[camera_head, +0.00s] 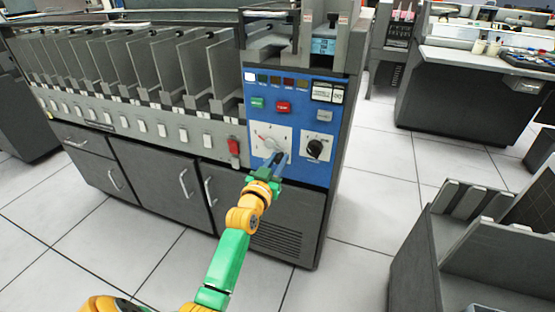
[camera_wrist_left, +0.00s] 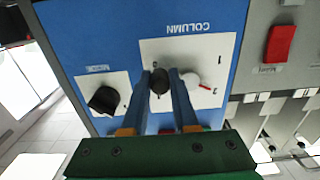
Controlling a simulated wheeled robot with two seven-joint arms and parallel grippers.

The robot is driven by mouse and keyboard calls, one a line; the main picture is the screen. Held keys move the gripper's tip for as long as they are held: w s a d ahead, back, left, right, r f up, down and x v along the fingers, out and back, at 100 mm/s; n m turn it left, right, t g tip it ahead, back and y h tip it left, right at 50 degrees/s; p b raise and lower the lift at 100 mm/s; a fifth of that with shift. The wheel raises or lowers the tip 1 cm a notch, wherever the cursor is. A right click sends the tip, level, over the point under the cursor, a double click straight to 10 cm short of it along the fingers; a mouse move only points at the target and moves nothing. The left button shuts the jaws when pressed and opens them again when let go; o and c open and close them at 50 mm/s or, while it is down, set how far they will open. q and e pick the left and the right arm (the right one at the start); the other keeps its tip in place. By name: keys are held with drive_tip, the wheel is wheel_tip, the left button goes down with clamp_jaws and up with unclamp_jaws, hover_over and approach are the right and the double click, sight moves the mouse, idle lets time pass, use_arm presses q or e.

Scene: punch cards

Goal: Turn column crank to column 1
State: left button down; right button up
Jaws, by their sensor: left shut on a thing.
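The column crank's white plate (camera_head: 262,133) is on the blue control panel of the grey card machine. My left gripper (camera_head: 276,160) reaches up to the lower right of this plate. My right gripper is out of view.
A black MODE knob (camera_head: 318,148) on its own white plate is close to the right of the crank. A red switch (camera_head: 234,147) is left of the panel. Green (camera_head: 257,103) and red (camera_head: 283,107) buttons are above. Tiled floor is open to the right.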

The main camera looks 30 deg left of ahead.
sight(283, 138)
use_arm(q)
drive_tip(key=shift+d+r+n+p, duration=0.1)
drive_tip(key=shift+r+n+p, duration=0.4)
drive_tip(key=shift+n+p, duration=0.2)
drive_tip(key=n+p, duration=0.1)
drive_tip(key=r+n+p, duration=0.1)
drive_tip(key=n+p, duration=0.1)
drive_tip(key=shift+d+r+n, duration=0.1)
drive_tip(key=shift+r+n, duration=0.05)
drive_tip(key=shift+n, duration=0.15)
drive_tip(key=n, duration=0.1)
drive_tip(key=r+n+p, duration=0.1)
drive_tip(key=shift+n+p, duration=0.3)
drive_tip(key=shift+r+n+p, duration=0.15)
drive_tip(key=shift+n+p, duration=0.15)
drive_tip(key=shift+n, duration=0.4)
drive_tip(key=shift+a+r+n+p, duration=0.25)
drive_tip(key=shift+n+p, duration=0.1)
drive_tip(key=shift+n, duration=0.45)
drive_tip(key=shift+r+n, duration=0.1)
drive_tip(key=shift+n, duration=0.3)
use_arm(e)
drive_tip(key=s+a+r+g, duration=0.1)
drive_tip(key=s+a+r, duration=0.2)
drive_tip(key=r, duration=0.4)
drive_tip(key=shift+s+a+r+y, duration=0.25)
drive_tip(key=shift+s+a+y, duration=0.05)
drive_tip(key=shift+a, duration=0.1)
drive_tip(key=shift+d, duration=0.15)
